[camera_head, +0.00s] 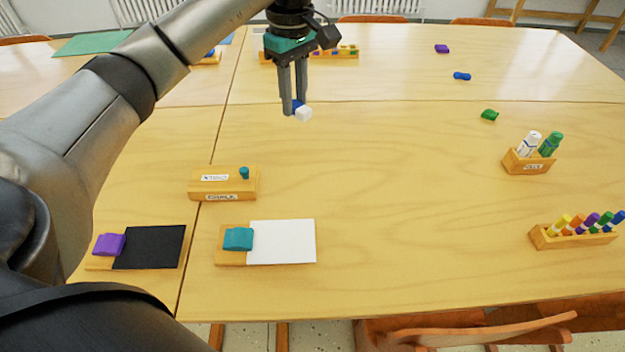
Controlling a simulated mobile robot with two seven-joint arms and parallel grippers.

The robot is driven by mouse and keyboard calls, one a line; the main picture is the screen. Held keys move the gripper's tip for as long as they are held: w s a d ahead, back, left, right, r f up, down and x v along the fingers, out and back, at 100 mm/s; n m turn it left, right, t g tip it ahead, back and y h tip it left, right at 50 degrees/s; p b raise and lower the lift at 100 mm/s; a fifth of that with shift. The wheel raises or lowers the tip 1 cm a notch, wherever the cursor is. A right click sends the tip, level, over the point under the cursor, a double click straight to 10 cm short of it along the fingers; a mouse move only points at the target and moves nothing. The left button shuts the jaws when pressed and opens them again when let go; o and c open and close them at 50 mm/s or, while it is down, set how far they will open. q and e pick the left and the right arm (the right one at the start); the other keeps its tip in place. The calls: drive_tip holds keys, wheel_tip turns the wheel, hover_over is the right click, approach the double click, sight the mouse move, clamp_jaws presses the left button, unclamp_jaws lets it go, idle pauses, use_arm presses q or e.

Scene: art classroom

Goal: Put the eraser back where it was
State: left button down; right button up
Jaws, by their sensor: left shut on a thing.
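A small eraser (304,114), white with a blue part, is between the fingertips of my left gripper (293,104). The gripper is shut on it and points down over the far middle of the table. The eraser appears to be above the wood; the exact gap is hard to tell. The fingers hide part of the blue end. My right gripper is out of view.
A labelled wooden block (222,183) with a teal peg, a white board (282,241) and a black board (150,247) are at front left. A two-marker holder (528,164) and a pen rack (572,238) stand right. Small purple (442,48), blue (462,76) and green (489,115) items lie far right. The table's middle is clear.

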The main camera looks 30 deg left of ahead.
use_arm(q)
wheel_tip(320, 180, down, 6)
drive_tip(key=b, duration=0.4)
hover_over(298, 183)
wheel_tip(298, 183, down, 10)
drive_tip(key=shift+r, duration=0.25)
drive_tip(key=shift+f+b, duration=0.5)
drive_tip(key=shift+f, duration=1.65)
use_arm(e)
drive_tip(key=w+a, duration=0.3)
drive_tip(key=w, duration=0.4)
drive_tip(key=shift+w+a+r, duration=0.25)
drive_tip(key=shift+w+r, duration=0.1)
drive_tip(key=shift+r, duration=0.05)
use_arm(q)
drive_tip(key=shift+f, duration=0.1)
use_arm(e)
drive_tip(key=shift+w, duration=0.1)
use_arm(q)
drive_tip(key=c, duration=1.1)
unclamp_jaws()
drive_tip(key=o, duration=0.4)
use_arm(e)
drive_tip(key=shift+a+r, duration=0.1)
use_arm(q)
drive_tip(key=shift+o, duration=0.2)
